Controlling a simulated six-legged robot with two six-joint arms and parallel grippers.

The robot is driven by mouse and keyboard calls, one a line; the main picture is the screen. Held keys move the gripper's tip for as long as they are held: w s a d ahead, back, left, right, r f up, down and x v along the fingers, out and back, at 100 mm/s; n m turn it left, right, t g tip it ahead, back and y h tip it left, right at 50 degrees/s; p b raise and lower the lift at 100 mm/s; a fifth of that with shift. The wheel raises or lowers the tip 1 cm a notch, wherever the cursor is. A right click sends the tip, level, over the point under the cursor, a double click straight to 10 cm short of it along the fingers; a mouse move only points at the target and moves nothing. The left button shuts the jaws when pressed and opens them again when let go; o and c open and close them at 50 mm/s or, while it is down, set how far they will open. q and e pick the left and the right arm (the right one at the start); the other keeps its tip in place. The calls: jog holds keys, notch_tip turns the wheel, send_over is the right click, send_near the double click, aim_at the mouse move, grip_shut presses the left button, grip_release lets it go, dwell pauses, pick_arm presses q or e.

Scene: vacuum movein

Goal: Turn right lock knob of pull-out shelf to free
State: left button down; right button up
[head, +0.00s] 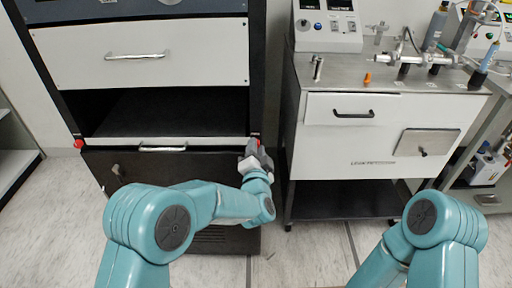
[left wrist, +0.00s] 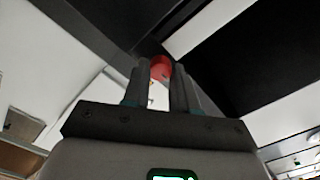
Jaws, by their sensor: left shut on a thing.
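The pull-out shelf (head: 110,142) sits low in the dark cabinet on the left, with a small handle (head: 162,149) on its pale front edge. A red left lock knob (head: 79,143) is at its left end. The red right lock knob (left wrist: 160,68) shows in the left wrist view between the fingers of my left gripper (left wrist: 162,85), which is shut on it. In the head view my left gripper (head: 256,152) is at the shelf's right end and mostly covers that knob. My right gripper is not clear in the head view; only the right arm shows.
A white drawer (head: 140,54) is above the shelf opening. A steel cart (head: 380,135) with instruments stands to the right, close to my left gripper, across a narrow gap. Some floor (head: 310,240) is free in front.

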pick_arm(q)
jog(key=shift+f+m, duration=0.15)
jog(key=shift+m, duration=0.25)
jog(key=c, duration=0.9)
grip_release()
jog(key=s, duration=1.6)
jog(key=shift+s+p, duration=0.2)
jog(key=shift+p, duration=0.1)
